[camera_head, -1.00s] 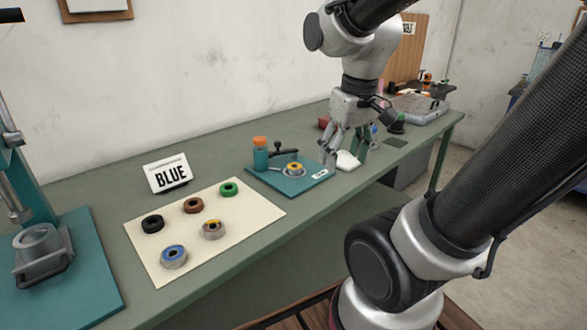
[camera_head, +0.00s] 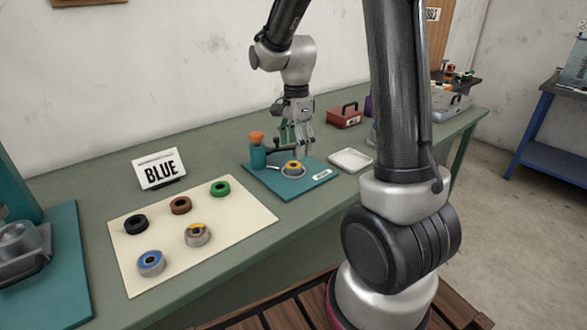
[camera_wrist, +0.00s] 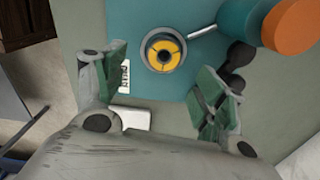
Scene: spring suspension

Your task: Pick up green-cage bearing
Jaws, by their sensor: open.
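A green ring (camera_head: 220,188) lies flat at the far right of the cream mat (camera_head: 232,222). No metal bearing with a green cage can be made out in these views. My gripper (camera_head: 298,140) is open and empty above the back of the teal plate (camera_head: 300,188), well right of the green ring. In the wrist view, my green-padded fingers (camera_wrist: 168,85) stand wide apart on either side of the plate. A bearing with a yellow-orange centre (camera_head: 293,168) sits on the plate and shows ahead of the fingers in the wrist view (camera_wrist: 163,52).
A black ring (camera_head: 136,224), brown ring (camera_head: 181,205), blue-centred bearing (camera_head: 150,263) and orange-marked bearing (camera_head: 197,235) share the mat. An orange-capped bottle (camera_head: 257,152) stands on the plate. A white tray (camera_head: 350,160), red box (camera_head: 344,117) and BLUE sign (camera_head: 160,170) stand nearby.

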